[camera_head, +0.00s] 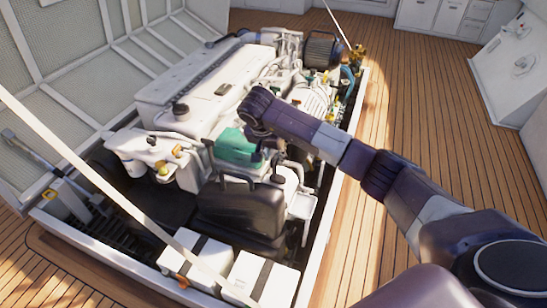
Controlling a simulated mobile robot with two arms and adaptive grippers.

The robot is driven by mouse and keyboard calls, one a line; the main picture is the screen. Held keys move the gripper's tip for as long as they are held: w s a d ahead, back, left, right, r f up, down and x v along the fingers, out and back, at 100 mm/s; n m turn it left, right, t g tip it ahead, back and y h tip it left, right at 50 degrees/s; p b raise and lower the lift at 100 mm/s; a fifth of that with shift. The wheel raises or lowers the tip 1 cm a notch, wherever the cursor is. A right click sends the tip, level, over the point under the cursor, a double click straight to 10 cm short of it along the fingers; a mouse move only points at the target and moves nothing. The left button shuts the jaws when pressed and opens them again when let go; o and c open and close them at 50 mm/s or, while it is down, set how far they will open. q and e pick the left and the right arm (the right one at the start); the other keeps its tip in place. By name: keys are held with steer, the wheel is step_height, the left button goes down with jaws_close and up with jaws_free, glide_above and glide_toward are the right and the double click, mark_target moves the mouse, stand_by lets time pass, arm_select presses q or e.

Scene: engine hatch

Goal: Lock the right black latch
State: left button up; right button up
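My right arm reaches in from the lower right over the open engine hatch. My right gripper (270,168) hangs down from the wrist above the engine, beside a green part (235,145). Its fingers are small and dark against the engine, so I cannot tell if they are open or shut, or if they touch anything. I cannot make out with certainty a right black latch; the wrist and gripper cover part of the engine. My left gripper is not in view.
The white engine (195,85) fills the bay. Two white boxes with black straps, left (188,255) and right (262,280), sit at the front. A long pale bar (110,182) crosses diagonally. The raised hatch lid (70,90) stands left. Wooden deck (430,95) lies clear at right.

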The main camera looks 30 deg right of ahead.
steer(key=shift+w+f, duration=0.1)
steer(key=shift+f, duration=0.05)
jaws_close()
stand_by(0.4)
